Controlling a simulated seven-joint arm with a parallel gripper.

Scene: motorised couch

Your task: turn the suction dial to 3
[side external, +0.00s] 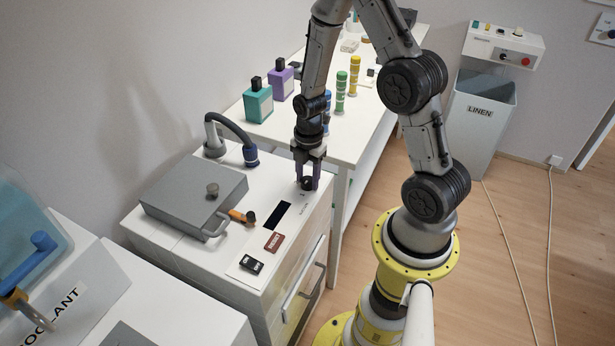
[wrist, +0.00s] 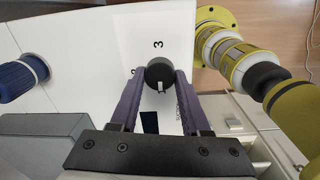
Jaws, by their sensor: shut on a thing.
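The suction dial is a round black knob (side external: 306,184) on the white panel of the cabinet. In the wrist view the dial (wrist: 159,72) sits between the two purple fingers of my gripper (wrist: 160,76). My gripper (side external: 307,187) points straight down and is shut on the dial. A white mark shows on the near side of the dial, at the bottom in the wrist view. The printed 3 (wrist: 158,44) is on the opposite side, above the dial there. The fingers partly cover other print on the panel.
A blue-ended hose (side external: 250,155) stands behind. A table with bottles (side external: 258,104) adjoins the cabinet.

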